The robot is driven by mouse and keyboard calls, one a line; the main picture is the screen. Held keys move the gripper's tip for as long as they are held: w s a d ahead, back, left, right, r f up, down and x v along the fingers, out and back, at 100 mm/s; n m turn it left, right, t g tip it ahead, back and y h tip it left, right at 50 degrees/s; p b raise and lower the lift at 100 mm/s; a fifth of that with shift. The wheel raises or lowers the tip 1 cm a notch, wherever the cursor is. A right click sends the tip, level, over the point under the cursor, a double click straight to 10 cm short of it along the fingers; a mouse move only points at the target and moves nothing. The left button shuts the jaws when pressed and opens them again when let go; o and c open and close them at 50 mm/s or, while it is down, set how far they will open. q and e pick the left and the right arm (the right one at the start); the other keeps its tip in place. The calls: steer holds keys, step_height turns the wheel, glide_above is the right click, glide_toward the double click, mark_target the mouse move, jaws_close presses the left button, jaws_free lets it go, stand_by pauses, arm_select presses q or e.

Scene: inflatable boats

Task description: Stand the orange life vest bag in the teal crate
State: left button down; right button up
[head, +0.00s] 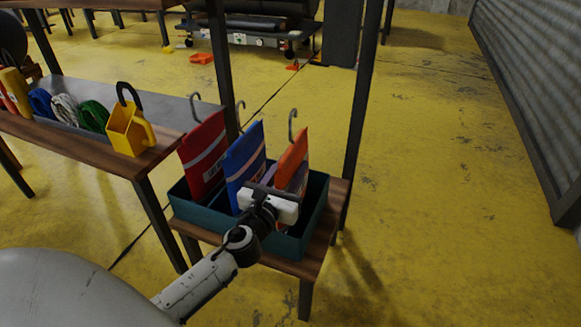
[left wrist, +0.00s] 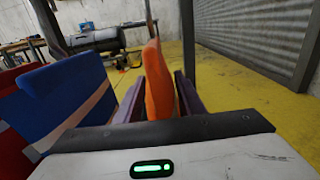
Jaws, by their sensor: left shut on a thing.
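The orange life vest bag (head: 293,160) is upright, with a hook at its top, over the right part of the teal crate (head: 206,218). My left gripper (head: 276,189) is shut on it. In the left wrist view the orange bag (left wrist: 158,82) stands between the two dark fingers. Its lower end is hidden by my gripper in the head view, so I cannot tell whether it touches the crate floor. A red bag (head: 204,155) and a blue bag (head: 244,165) stand in the crate to its left. My right gripper is not in view.
The crate rests on a small wooden stand (head: 285,262) with dark posts beside it. The yellow floor (head: 430,200) at right is clear up to a corrugated wall (head: 535,90).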

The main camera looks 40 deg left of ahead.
arm_select(q)
steer(key=c, duration=1.1)
jaws_free()
steer(key=shift+r, duration=0.1)
